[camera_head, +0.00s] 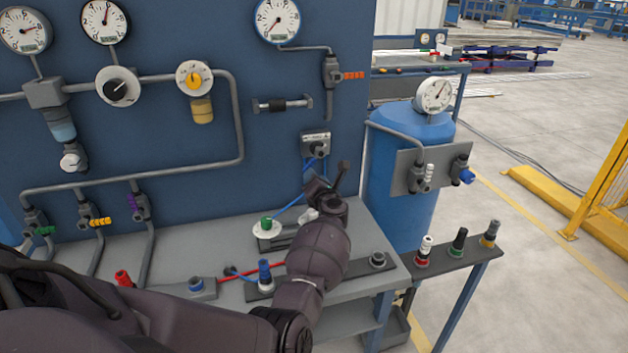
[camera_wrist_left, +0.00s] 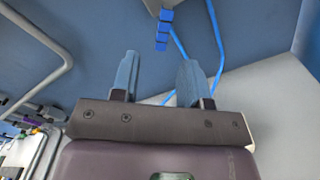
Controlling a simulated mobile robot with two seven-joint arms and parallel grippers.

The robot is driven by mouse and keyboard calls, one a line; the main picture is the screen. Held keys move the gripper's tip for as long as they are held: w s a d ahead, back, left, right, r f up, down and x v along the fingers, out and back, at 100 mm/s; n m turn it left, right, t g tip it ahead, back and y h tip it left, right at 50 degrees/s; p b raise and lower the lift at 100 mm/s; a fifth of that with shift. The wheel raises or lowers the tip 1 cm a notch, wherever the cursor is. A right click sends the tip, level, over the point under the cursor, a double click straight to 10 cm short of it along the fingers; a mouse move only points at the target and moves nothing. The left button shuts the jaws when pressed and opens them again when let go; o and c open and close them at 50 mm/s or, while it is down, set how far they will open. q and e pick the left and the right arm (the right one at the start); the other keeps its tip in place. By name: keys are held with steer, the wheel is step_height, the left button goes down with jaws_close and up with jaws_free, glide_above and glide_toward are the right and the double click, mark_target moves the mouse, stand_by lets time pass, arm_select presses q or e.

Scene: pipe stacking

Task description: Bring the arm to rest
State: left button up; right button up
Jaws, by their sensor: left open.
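My left arm (camera_head: 318,250) comes in from the left and reaches up over the bench. My left gripper (camera_head: 328,183) is in front of the blue panel, just below a small grey socket box (camera_head: 315,145). In the left wrist view the left gripper (camera_wrist_left: 158,78) is open, with nothing between its two fingers. A blue connector with blue hoses (camera_wrist_left: 163,32) is beyond the fingertips, apart from them. My right gripper is not in view.
The blue panel (camera_head: 270,180) carries gauges, pipes and valves. The grey bench (camera_head: 395,275) holds several coloured fittings. A blue tank (camera_head: 395,200) and a narrow shelf (camera_head: 455,258) with several fittings stand to the right. Open floor and a yellow barrier (camera_head: 600,190) are farther right.

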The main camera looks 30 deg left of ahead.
arm_select(q)
steer(key=shift+d+f, duration=0.2)
stand_by(0.4)
steer(key=s+d+f+m+h, duration=0.2)
steer(key=s+d+m+h, duration=0.25)
steer(key=s+m, duration=0.4)
steer(key=s+d+f+m+t+h, duration=0.15)
steer(key=s+d+m+h, duration=0.35)
steer(key=m, duration=0.7)
steer(key=s+d+f+m+h, duration=0.2)
steer(key=s+d+m+h, duration=0.2)
steer(key=s+m+h, duration=0.45)
steer(key=s+d+m+g+y, duration=0.1)
steer(key=s+m+g+y, duration=0.15)
steer(key=s, duration=0.55)
steer(key=s+d+f+m+g+y, duration=0.1)
steer(key=s+m+g, duration=0.25)
steer(key=s, duration=0.55)
steer(key=s+d+m+g+y, duration=0.1)
steer(key=s+m+g+y, duration=0.2)
steer(key=s, duration=0.5)
steer(key=w+f+t+h, duration=0.2)
steer(key=w+f+t, duration=0.5)
steer(key=f, duration=0.3)
steer(key=shift+w+a+f+m, duration=0.2)
steer(key=shift+w+m, duration=0.1)
